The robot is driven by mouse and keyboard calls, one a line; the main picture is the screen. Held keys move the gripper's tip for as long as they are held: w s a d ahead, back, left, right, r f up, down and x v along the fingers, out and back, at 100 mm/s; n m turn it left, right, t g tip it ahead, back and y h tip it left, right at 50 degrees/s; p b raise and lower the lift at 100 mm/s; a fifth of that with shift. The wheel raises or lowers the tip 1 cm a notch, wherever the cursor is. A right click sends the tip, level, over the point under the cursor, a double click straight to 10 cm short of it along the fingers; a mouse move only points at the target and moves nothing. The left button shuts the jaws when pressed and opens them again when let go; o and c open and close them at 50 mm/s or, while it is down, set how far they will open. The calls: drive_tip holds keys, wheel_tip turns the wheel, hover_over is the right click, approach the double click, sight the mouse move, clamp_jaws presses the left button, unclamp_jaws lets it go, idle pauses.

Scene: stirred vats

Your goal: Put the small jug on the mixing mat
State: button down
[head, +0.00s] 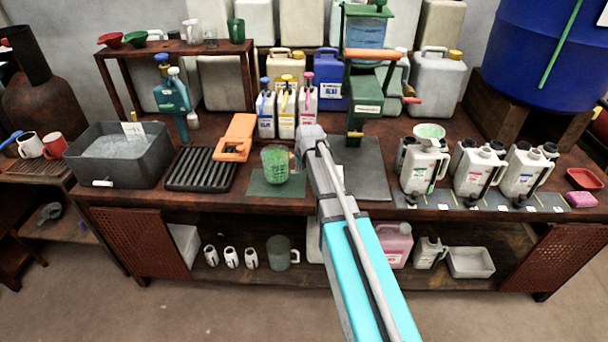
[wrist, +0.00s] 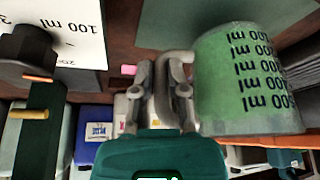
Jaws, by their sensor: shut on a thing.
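The small jug (head: 275,163) is greenish and see-through, with dark volume marks. In the head view it appears upright over a dark green mat (head: 256,187) on the bench; whether it touches the mat cannot be told. It fills the right of the wrist view (wrist: 245,85), close to the camera. My gripper (wrist: 160,90) is shut on the jug's handle, with the jug's body beside the fingers. In the head view my arm hides most of the gripper. A grey mat (head: 371,178) lies right of the arm, under the green dispenser; which one is the mixing mat is not labelled.
A black ribbed rack (head: 203,170) and an orange tool (head: 236,137) lie left of the jug. A grey water tub (head: 118,158) stands further left. White canisters (head: 423,170) with taps line the right. The green dispenser (head: 364,90) stands behind my arm.

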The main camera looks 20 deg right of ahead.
drive_tip(key=shift+w+f+b, duration=0.3)
drive_tip(key=shift+f, duration=0.25)
drive_tip(key=shift+s+f+b, duration=0.1)
drive_tip(key=shift+f+b, duration=1.15)
drive_tip(key=c, duration=0.7)
unclamp_jaws()
drive_tip(key=shift+o, duration=0.2)
drive_tip(key=p+v, duration=1.1)
drive_tip(key=v, duration=0.1)
drive_tip(key=shift+d, duration=0.1)
drive_tip(key=shift+s, duration=0.1)
